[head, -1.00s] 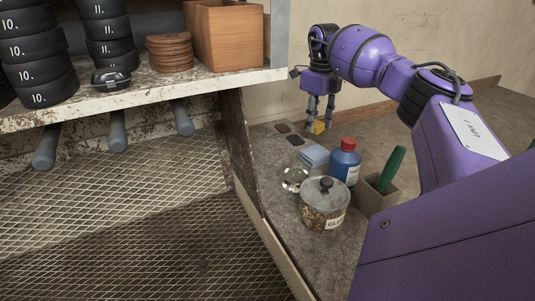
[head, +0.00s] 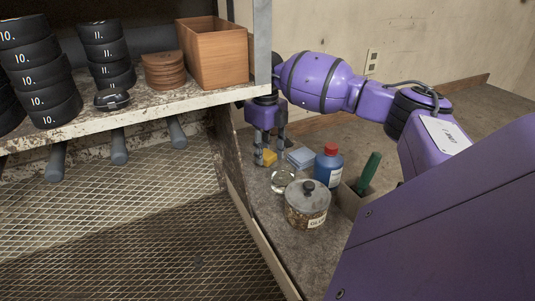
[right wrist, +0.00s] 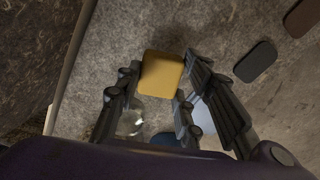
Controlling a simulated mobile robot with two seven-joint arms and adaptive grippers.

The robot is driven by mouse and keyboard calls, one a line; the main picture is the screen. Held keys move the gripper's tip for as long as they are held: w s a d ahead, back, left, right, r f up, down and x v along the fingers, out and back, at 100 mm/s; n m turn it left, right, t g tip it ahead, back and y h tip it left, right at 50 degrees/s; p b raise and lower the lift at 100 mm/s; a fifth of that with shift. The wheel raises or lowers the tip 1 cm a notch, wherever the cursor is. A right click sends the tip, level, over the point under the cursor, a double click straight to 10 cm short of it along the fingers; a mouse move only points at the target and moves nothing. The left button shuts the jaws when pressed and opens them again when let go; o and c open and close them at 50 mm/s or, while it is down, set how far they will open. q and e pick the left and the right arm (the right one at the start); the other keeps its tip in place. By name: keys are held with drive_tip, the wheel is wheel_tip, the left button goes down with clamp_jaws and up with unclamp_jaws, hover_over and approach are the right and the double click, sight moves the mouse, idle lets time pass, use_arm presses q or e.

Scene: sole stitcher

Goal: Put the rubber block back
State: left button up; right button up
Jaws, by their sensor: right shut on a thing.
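The yellow block (head: 268,158), which I take to be the rubber block, is between the fingers of my right gripper (head: 269,153). In the right wrist view the block (right wrist: 162,73) shows at the fingertips, and the right gripper (right wrist: 160,88) is shut on it. It hangs over the grey side bench near its left edge; I cannot tell its exact height. A dark grey flat patch (right wrist: 255,61) and a brown flat patch (right wrist: 302,17) lie on the bench to the right of the block. My left gripper is not in view.
Close to the gripper stand a light blue stack (head: 301,157), a clear glass (head: 282,180), a blue bottle (head: 328,167), a glue pot (head: 307,208) and a holder (head: 351,201) with a green-handled tool. The shelf post (head: 262,45) and wooden box (head: 212,55) are at left.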

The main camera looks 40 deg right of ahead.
sight(266, 153)
drive_tip(key=shift+f, duration=0.85)
drive_tip(key=shift+f, duration=0.25)
drive_tip(key=o, duration=1)
drive_tip(key=shift+r, duration=0.1)
drive_tip(key=shift+r+b, duration=0.4)
drive_tip(key=shift+r, duration=3.55)
